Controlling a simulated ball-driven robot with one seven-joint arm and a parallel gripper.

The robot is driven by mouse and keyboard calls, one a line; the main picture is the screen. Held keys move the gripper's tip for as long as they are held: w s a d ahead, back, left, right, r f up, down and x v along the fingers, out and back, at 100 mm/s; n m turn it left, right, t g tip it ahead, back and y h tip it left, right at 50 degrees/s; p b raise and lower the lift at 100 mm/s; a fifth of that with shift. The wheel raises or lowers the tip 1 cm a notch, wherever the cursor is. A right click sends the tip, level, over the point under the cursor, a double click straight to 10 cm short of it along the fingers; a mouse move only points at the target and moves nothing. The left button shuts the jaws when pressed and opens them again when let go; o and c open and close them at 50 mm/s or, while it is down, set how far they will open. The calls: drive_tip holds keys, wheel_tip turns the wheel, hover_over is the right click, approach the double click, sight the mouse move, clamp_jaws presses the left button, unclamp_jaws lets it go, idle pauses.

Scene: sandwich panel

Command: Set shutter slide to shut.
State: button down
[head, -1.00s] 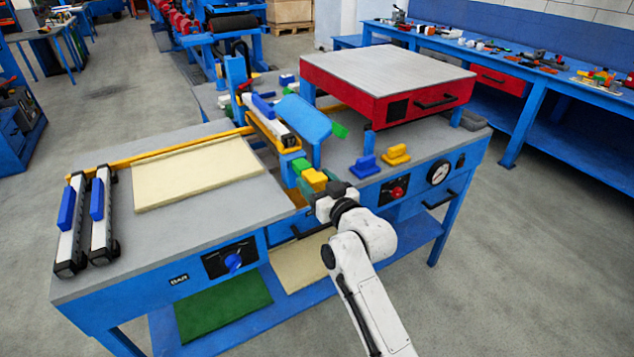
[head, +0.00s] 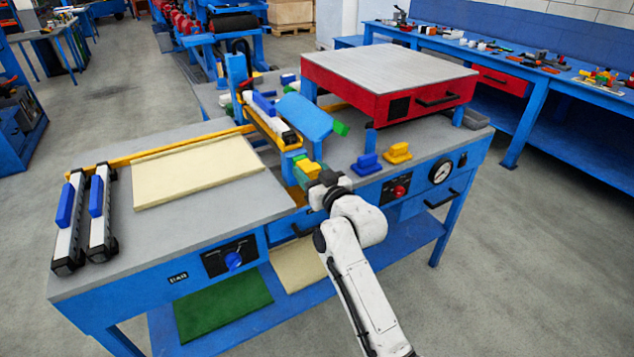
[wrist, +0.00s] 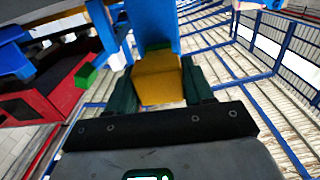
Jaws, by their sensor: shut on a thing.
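My gripper (head: 303,172) is at the front edge of the bench, beside the yellow bar assembly. In the wrist view its two dark green fingers (wrist: 158,82) are shut on a yellow block (wrist: 157,78). A blue upright part (wrist: 155,25) stands directly behind the block. In the head view the fingers and wrist hide most of the yellow block. A tilted blue plate (head: 305,117) stands just above and behind my gripper, with a green block (head: 340,128) at its right end. I cannot tell for sure which part is the shutter slide.
The bench has a cream panel (head: 195,172) and two rails with blue grips (head: 98,215) on the left. A red box with a grey top (head: 385,85) stands at the back right.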

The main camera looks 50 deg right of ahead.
drive_tip(key=shift+x, duration=0.95)
drive_tip(key=c, duration=0.5)
unclamp_jaws()
drive_tip(key=shift+w, duration=0.15)
drive_tip(key=b+v, duration=0.1)
drive_tip(key=v, duration=1)
